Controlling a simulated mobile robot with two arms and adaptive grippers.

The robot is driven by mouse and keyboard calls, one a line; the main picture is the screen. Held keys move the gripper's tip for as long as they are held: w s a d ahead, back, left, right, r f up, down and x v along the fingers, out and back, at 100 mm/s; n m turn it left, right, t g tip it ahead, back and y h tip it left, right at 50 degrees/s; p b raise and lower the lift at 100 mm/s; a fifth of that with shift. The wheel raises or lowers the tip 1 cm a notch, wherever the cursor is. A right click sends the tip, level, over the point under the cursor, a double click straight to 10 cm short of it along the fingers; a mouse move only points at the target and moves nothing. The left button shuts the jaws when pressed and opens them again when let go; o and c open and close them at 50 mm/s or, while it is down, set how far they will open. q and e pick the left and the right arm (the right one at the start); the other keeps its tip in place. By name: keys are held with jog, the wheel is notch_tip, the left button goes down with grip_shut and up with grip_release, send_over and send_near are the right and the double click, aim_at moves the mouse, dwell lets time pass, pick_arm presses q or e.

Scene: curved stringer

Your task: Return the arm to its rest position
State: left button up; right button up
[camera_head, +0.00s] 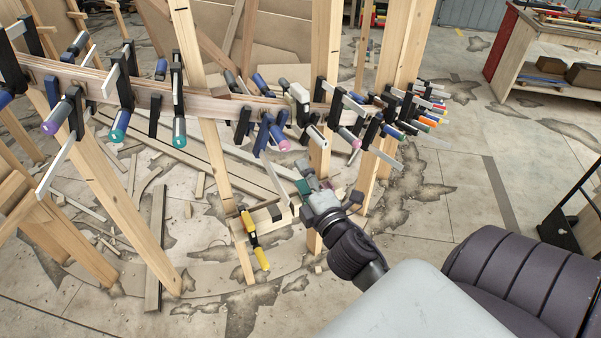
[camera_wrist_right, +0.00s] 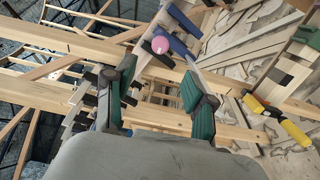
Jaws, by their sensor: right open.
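My right gripper (camera_head: 306,178) is in front of the curved wooden stringer (camera_head: 225,106), near the middle of the head view, below a group of clamps. In the right wrist view its two green-padded fingers (camera_wrist_right: 158,92) stand apart with nothing held between them. A clamp with a pink handle end (camera_wrist_right: 160,45) shows beyond the fingertips, apart from them. My right arm (camera_head: 350,250) reaches in from the lower right of the head view. My left gripper is not in view.
Upright wooden posts (camera_head: 325,60) hold the stringer, which carries many clamps, such as one with a teal end (camera_head: 120,128). A yellow-handled clamp (camera_head: 254,242) sits low beside my gripper. A workbench (camera_head: 545,60) stands at the back right.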

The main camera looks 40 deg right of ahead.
dwell(0.4)
jog(key=s+a+f+m+g+y+b, duration=0.1)
jog(key=s+f+m+g, duration=0.15)
jog(key=f, duration=1.05)
jog(key=s+a+f+m+g+y+b, duration=0.1)
jog(key=s+f+g, duration=0.15)
jog(key=f, duration=0.95)
jog(key=s+a+f+m+g+y+b, duration=0.1)
jog(key=s+a+f+m+g, duration=0.15)
jog(key=f, duration=1.05)
jog(key=s+a+f+m+g+b, duration=0.2)
jog(key=s+f+m+g, duration=0.15)
jog(key=s+f, duration=0.95)
jog(key=s+a+f+m+g, duration=0.1)
jog(key=s+f+g, duration=0.1)
jog(key=s+f, duration=0.4)
jog(key=s+a+f+m+g+y+b, duration=0.1)
jog(key=s+a+f+m+g, duration=0.1)
jog(key=s+f, duration=0.4)
jog(key=s+g, duration=0.1)
jog(key=s, duration=0.4)
jog(key=shift+s+a, duration=0.3)
